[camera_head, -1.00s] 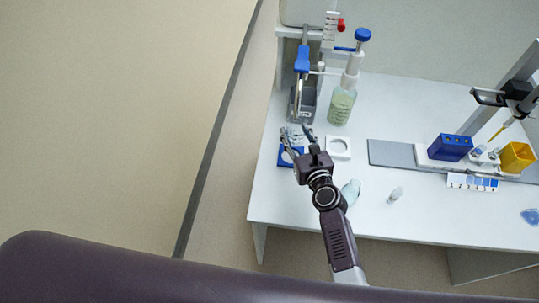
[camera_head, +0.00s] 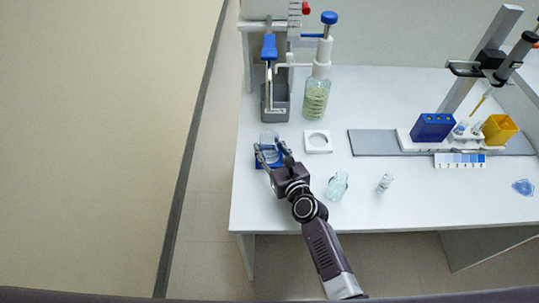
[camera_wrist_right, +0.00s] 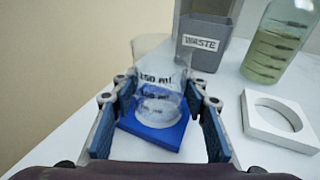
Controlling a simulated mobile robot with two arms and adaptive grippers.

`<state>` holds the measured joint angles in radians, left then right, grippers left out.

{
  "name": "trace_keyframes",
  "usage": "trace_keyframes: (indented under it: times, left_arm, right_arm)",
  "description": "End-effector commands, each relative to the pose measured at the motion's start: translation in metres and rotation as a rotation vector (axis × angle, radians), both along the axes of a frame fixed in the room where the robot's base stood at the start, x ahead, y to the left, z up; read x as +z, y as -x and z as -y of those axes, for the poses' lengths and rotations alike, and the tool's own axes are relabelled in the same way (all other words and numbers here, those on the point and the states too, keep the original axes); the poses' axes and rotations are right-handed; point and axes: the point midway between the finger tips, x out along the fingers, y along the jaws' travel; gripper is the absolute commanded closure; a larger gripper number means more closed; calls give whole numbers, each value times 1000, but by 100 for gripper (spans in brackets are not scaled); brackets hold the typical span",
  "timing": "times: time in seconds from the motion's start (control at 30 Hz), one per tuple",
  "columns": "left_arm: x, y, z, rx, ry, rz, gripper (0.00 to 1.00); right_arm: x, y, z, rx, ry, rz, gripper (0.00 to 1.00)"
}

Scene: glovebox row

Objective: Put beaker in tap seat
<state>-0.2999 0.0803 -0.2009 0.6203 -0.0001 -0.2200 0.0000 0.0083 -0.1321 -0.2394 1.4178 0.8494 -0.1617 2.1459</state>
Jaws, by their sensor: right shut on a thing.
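The clear beaker (camera_head: 268,137) is between the fingers of my right gripper (camera_head: 268,149), which is shut on it. In the right wrist view the beaker (camera_wrist_right: 160,82) shows volume marks and stands over a blue square seat (camera_wrist_right: 150,139). The seat's blue edge also shows around the fingers in the head view (camera_head: 259,163). I cannot tell whether the beaker's base rests on it. The tap with a blue lever (camera_head: 269,48) is behind, above a grey waste container (camera_head: 277,107). My left gripper is not in view.
A white square seat with a round recess (camera_head: 318,141) is to the right, with a blue-capped dispenser bottle (camera_head: 316,98) behind it. A small flask (camera_head: 338,186) and a vial (camera_head: 385,182) stand near the front. A blue rack (camera_head: 433,127) is farther right.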

Motion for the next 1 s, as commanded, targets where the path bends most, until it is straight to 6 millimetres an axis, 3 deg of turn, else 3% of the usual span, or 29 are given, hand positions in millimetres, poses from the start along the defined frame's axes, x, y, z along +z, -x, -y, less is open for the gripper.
trace_keyframes:
  times: [0.03,0.1,0.53,0.57,0.7,1.0]
  left_arm:
    - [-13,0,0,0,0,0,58]
    - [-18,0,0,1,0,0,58]
    - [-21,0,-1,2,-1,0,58]
    - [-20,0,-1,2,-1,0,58]
    - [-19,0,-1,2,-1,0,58]
    - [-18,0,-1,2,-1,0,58]
  right_arm:
    - [-13,0,0,0,2,1,75]
    - [-18,0,0,0,1,2,75]
    - [-21,0,0,-1,0,1,75]
    - [-21,0,0,-1,1,1,58]
    - [-20,0,0,-1,0,0,42]
    - [-19,0,0,-1,0,0,41]
